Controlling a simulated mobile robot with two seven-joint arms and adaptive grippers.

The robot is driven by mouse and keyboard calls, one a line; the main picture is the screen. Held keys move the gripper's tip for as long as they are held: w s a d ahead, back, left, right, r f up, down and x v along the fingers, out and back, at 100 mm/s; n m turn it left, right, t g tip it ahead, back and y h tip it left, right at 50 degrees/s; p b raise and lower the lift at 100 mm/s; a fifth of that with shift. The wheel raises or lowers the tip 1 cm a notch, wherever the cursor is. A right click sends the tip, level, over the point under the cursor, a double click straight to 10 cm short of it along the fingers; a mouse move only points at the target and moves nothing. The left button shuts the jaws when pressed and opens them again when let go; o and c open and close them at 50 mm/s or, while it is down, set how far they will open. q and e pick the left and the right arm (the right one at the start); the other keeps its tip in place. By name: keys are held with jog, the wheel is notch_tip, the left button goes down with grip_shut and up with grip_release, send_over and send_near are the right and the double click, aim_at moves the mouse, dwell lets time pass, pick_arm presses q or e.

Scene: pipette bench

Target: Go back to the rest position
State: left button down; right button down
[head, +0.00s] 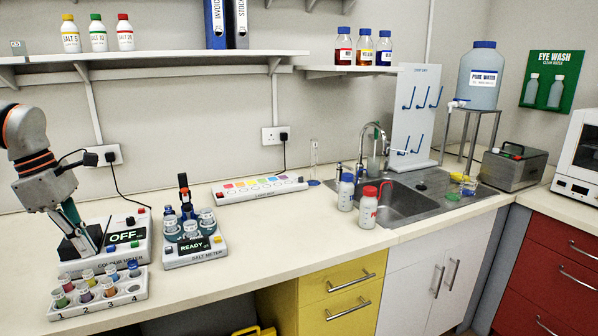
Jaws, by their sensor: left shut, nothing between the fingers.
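My left arm comes in from the left edge, and my left gripper (82,240) points down in front of the colour meter. Its fingers are shut with nothing between them. The colour meter (140,220) is a white box with a dark display reading OFF; the gripper hides its left part. I cannot tell whether the gripper touches it. My right gripper is not in view.
A white rack (128,297) with several capped vials stands just in front of the colour meter. The salt meter (195,256), reading READY, stands to the right. A cable hangs from a wall socket behind. The counter (290,235) is clear up to two bottles by the sink (400,205).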

pick_arm(q)
jog(key=s+d+f+n+t+h, duration=0.1)
jog(key=s+f+n+t, duration=0.25)
jog(key=f+n, duration=0.6)
jog(key=s+d+f+n+t+h, duration=0.1)
jog(key=s+f+n+t+h, duration=0.2)
jog(key=f+n, duration=0.65)
jog(key=s+d+f+n+t, duration=0.1)
jog(key=s+f+n+t, duration=0.35)
jog(key=f, duration=0.85)
jog(key=s+d+f+n+y, duration=0.1)
jog(key=s+d+f+n, duration=0.1)
jog(key=d+f+n, duration=0.2)
jog(key=s+d+f+n+y, duration=0.1)
jog(key=s+d+f+n, duration=0.2)
jog(key=d+n, duration=0.7)
jog(key=s+d+f+n+g+y, duration=0.1)
jog(key=s+d+f+n, duration=0.2)
jog(key=d+f+n, duration=0.3)
jog(key=d+n, duration=0.1)
jog(key=d, duration=0.3)
jog(key=shift+y, duration=0.3)
jog(key=shift+w, duration=0.1)
